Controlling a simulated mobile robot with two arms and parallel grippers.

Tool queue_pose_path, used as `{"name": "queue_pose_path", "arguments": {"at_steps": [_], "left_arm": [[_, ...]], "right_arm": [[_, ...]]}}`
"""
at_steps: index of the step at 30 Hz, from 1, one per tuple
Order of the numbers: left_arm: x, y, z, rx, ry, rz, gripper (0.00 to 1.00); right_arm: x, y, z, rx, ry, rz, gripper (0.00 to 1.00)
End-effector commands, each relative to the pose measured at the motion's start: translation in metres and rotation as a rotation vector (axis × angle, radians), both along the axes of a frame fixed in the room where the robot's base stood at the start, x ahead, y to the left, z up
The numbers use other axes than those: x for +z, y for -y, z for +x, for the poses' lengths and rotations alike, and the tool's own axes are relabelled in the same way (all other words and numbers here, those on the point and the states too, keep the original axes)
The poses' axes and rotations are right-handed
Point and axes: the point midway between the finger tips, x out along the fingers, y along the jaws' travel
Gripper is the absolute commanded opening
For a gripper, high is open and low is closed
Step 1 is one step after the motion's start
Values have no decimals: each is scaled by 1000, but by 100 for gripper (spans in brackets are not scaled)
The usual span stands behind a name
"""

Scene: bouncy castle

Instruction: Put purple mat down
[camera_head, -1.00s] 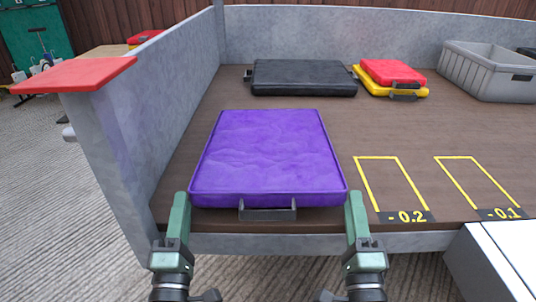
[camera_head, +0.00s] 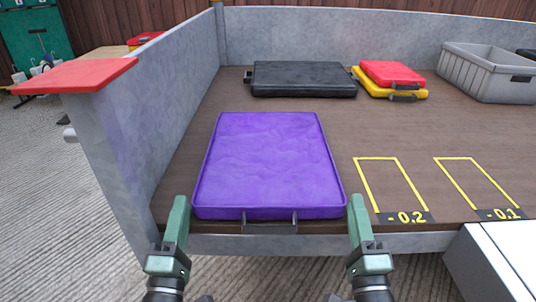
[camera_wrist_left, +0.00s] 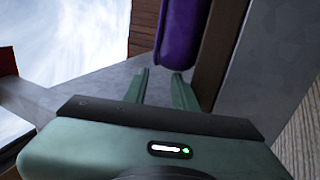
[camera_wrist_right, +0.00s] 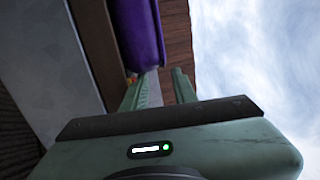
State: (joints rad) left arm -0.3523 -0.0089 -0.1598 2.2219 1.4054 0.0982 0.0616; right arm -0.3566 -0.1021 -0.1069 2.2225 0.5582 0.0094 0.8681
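The purple mat (camera_head: 268,165) lies flat on the brown bed (camera_head: 440,140) at the left front, its dark handle (camera_head: 270,222) facing me at the front edge. My left gripper (camera_head: 181,202) is just off the mat's left front corner, and my right gripper (camera_head: 356,202) is just off its right front corner. In the left wrist view the fingers (camera_wrist_left: 162,82) are apart with nothing between them, and the mat (camera_wrist_left: 178,35) is beyond the tips. In the right wrist view the fingers (camera_wrist_right: 160,80) are also apart and empty, with the mat (camera_wrist_right: 138,35) beyond them.
A black mat (camera_head: 303,78) lies at the back, with a red mat (camera_head: 391,73) on a yellow mat (camera_head: 414,95) beside it. A grey crate (camera_head: 488,72) stands at the back right. Grey walls (camera_head: 170,90) bound the left and back. Yellow outlines (camera_head: 392,185) mark clear bed on the right.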

Motion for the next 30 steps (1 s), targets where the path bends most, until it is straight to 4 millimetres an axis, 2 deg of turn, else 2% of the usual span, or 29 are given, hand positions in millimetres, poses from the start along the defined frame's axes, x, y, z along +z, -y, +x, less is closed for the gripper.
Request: {"name": "queue_pose_path", "arguments": {"at_steps": [1,8,14,21,30], "left_arm": [[-12,-3,1,8,-20,2,51],[-15,-3,-8,7,-21,9,51],[-18,-1,-27,-2,-15,8,51],[-25,-2,-64,0,-7,6,51],[-25,-2,-79,-1,5,1,51]], "right_arm": [[-13,3,1,-4,-23,-6,55],[-12,3,1,-4,-23,-6,55],[-12,2,2,-4,-23,-5,55],[-12,2,2,-4,-22,-5,55],[-14,2,-5,-2,-25,-8,55]]}}
